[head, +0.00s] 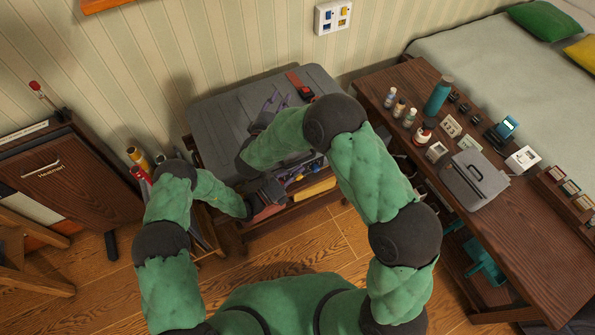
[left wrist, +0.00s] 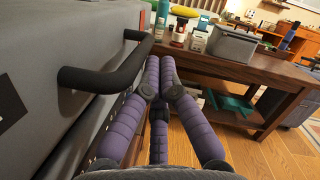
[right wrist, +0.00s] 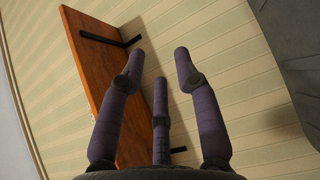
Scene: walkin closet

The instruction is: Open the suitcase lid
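The grey suitcase (head: 215,112) lies flat on a wooden stand against the wall, and its lid looks closed. Its black handle (left wrist: 108,76) sticks out from the grey front face in the left wrist view. My left gripper (left wrist: 160,62) is beside that handle, its purple fingertips together with nothing visible between them. In the head view it is low at the suitcase's front edge. My right gripper (right wrist: 160,54) has its fingertips apart and empty, facing the wall. In the head view it is above the lid, and my right forearm hides part of the suitcase.
A red-and-black object (head: 300,86) lies on the lid. A yellow item (head: 313,190) is low on the stand. A wooden bench (head: 378,85) with bottles and a grey box (head: 473,180) stands right. A dark cabinet (head: 80,185) stands left. Floor in front is clear.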

